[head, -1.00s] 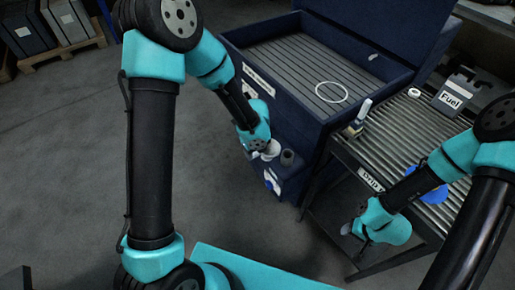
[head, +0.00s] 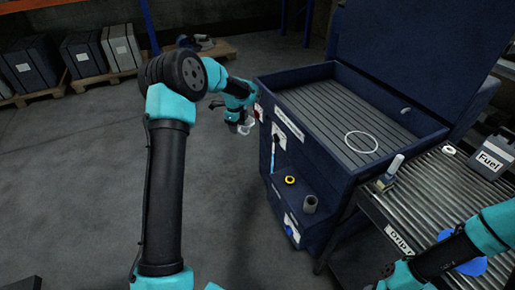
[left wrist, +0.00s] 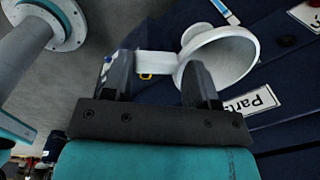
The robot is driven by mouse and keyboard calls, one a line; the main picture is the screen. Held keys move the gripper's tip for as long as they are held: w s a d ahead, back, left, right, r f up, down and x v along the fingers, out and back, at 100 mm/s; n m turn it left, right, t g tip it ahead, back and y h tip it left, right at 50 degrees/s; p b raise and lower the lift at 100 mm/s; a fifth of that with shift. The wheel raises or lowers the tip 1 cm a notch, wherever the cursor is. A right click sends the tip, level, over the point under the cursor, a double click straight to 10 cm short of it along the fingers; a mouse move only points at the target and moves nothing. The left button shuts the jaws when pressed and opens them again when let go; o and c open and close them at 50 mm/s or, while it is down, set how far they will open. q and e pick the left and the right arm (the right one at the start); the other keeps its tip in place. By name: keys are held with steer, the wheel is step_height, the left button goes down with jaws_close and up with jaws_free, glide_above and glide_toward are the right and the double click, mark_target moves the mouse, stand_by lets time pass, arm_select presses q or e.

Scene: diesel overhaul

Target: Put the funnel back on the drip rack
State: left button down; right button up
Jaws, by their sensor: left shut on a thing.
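A white funnel (left wrist: 225,55) with a flat side tab is in my left gripper (left wrist: 155,75), whose fingers are shut on the tab. Its wide mouth shows in the left wrist view. In the head view the left gripper (head: 241,124) holds the funnel (head: 245,128), small and pale, in the air left of the dark blue parts washer. The slatted drip rack (head: 435,200) stands at the right, with a label on its front edge. My right arm crosses the rack's lower part; its fingers cannot be made out at the bottom edge.
The washer (head: 335,200) stands between the left gripper and the rack; a white ring (head: 361,142) lies in its basin.

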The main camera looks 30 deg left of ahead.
arm_select(q)
steer(key=s+a+r+n, duration=0.1)
steer(key=a+r+n, duration=0.1)
steer(key=a+r, duration=0.3)
steer(key=s+a+r+n, duration=0.2)
steer(key=a+r, duration=0.3)
steer(key=a, duration=0.9)
steer(key=s+a+r+n+y, duration=0.1)
steer(key=a+r, duration=0.4)
steer(key=a, duration=0.5)
steer(key=shift+s+r+n, duration=0.4)
steer(key=shift+s+n, duration=0.25)
steer(key=shift+n, duration=0.05)
steer(key=shift+a, duration=0.1)
